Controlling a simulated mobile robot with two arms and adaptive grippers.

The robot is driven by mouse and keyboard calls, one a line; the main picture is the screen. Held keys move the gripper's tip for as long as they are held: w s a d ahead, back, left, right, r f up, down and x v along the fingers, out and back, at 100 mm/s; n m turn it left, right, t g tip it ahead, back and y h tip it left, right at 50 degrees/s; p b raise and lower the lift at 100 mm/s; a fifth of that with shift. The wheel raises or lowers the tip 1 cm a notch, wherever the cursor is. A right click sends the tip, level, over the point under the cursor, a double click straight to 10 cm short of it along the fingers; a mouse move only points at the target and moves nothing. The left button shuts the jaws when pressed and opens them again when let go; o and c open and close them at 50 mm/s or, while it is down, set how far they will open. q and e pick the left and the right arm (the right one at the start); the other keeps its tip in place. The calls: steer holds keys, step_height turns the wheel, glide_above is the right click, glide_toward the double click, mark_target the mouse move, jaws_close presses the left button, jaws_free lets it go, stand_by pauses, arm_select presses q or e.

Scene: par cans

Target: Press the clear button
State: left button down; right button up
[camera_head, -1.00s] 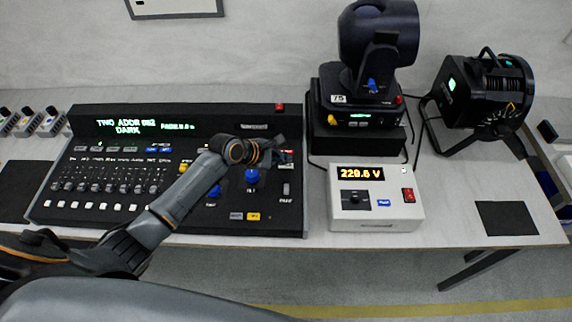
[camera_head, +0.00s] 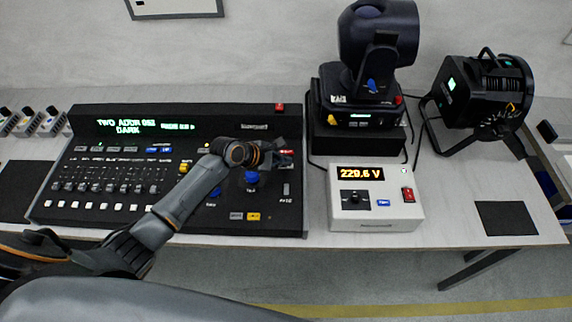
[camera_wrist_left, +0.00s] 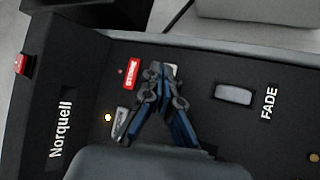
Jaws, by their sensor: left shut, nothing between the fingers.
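The black lighting console (camera_head: 130,222) lies on the table in the head view. No button clearly reads as clear in either view. My left gripper (camera_wrist_left: 160,72) is shut and empty over the console's right part; its tips show in the head view at the upper right of the panel (camera_head: 286,158).
A fader knob (camera_wrist_left: 233,94) marked FADE sits right of the gripper. A white voltage box (camera_head: 376,215) stands right of the console. A moving-head light (camera_head: 376,40) and a par can (camera_head: 487,92) stand behind. A dark mat (camera_head: 506,218) lies at the right.

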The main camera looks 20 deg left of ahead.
arm_select(q)
steer(key=shift+f, duration=0.35)
stand_by(0.4)
steer(key=shift+r+p, duration=0.8)
steer(key=shift+p, duration=0.3)
step_height(320, 180, up, 5)
steer(key=p, duration=0.6)
steer(key=shift+r, duration=0.1)
stand_by(0.4)
